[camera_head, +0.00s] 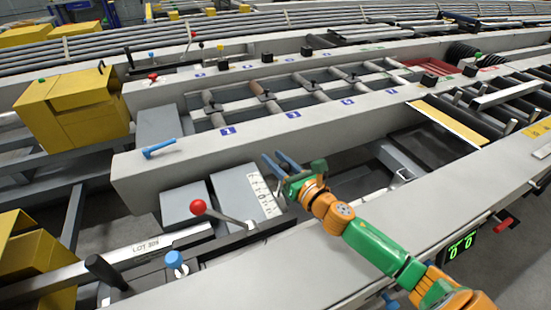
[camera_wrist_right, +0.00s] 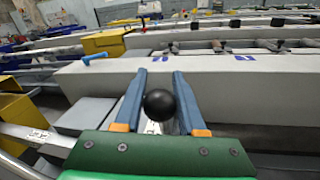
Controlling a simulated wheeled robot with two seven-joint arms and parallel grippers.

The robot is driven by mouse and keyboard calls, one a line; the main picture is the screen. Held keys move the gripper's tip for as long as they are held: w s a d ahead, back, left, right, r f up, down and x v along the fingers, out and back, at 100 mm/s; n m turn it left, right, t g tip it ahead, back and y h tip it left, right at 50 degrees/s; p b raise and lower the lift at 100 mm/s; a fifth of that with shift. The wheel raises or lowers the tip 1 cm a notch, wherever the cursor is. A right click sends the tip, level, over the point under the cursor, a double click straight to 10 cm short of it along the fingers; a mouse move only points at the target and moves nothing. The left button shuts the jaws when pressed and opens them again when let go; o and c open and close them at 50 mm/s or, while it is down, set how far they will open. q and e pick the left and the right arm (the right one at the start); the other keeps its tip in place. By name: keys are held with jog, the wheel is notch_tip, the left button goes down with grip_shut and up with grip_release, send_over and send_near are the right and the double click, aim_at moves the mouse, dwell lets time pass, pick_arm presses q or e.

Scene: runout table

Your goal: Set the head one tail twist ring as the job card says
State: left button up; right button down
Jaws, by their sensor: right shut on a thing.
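My right gripper (camera_head: 281,163) reaches in from the lower right over the near gap between the grey beams. In the right wrist view its two blue fingers (camera_wrist_right: 162,100) are shut on a round black knob (camera_wrist_right: 159,105). A white scale plate with dark marks (camera_head: 264,195) lies just left of the gripper. I cannot pick out the twist ring for certain, nor a readable job card. My left gripper is not in view.
A red-knobbed lever (camera_head: 198,207) and a blue knob (camera_head: 174,258) stand left of the gripper. A blue handle (camera_head: 159,149) sits on the middle beam (camera_head: 330,128). A green display (camera_head: 461,247) reads zeros at lower right. Yellow boxes (camera_head: 75,108) stand at left.

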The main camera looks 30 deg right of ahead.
aim_at(287, 169)
jog(key=c, duration=0.6)
grip_release()
jog(key=shift+r, duration=0.3)
jog(key=shift+o, duration=0.4)
jog(key=shift+s, duration=0.1)
jog(key=shift+s+f, duration=0.15)
jog(key=shift+s, duration=0.15)
jog(key=s, duration=0.4)
jog(key=s+d+b, duration=0.1)
jog(key=s, duration=0.1)
jog(key=shift+s+r, duration=0.2)
jog(key=shift+s, duration=0.05)
